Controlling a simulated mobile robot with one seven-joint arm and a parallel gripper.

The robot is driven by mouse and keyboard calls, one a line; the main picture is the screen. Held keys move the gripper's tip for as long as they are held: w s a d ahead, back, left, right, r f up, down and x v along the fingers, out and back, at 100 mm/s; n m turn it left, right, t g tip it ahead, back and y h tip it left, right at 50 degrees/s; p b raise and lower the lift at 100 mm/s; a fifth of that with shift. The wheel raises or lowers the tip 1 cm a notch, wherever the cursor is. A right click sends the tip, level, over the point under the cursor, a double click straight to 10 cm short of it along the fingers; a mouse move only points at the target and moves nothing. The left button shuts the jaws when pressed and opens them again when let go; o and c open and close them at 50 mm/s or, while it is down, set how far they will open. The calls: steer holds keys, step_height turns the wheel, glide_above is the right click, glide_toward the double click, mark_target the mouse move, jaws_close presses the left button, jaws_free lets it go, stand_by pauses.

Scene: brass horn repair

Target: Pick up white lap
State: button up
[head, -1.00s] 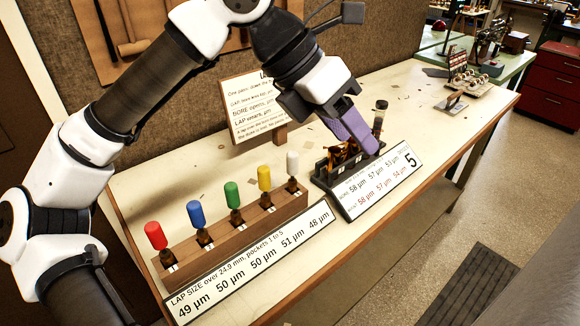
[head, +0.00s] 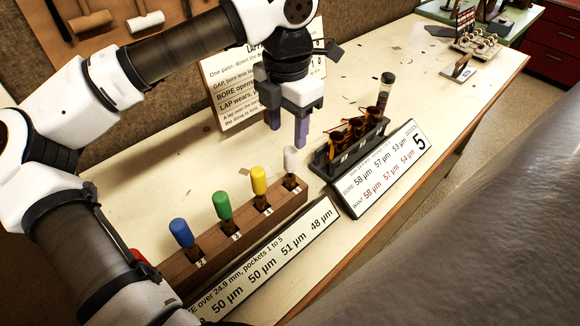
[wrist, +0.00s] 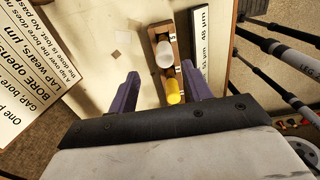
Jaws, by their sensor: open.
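The white lap (head: 290,160) stands upright in the end pocket of a wooden rack (head: 255,222), nearest the small dark holder. In the wrist view the white lap (wrist: 164,55) shows its round white top ahead of the fingertips, with the yellow lap (wrist: 174,92) nearer the palm. My gripper (head: 287,132) is open and empty, pointing down with its purple fingers above and slightly behind the white lap, apart from it. In the wrist view my gripper (wrist: 160,78) has its fingers wide apart on either side of the rack's line.
Yellow (head: 259,181), green (head: 223,206) and blue (head: 181,233) laps share the rack; my arm mostly hides the red one. A dark holder (head: 324,168) with brass-coloured parts stands to the right. A text board (head: 225,95) stands behind. A large grey surface (head: 500,210) fills the right foreground.

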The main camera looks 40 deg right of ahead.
mark_target(290, 149)
step_height(290, 149, down, 2)
steer(key=f, duration=0.1)
steer(key=f+p, duration=0.1)
steer(key=f, duration=0.1)
steer(key=f+p, duration=0.1)
steer(key=shift+s+f, duration=0.25)
steer(key=shift+s, duration=0.15)
steer(key=shift+f, duration=0.5)
jaws_close()
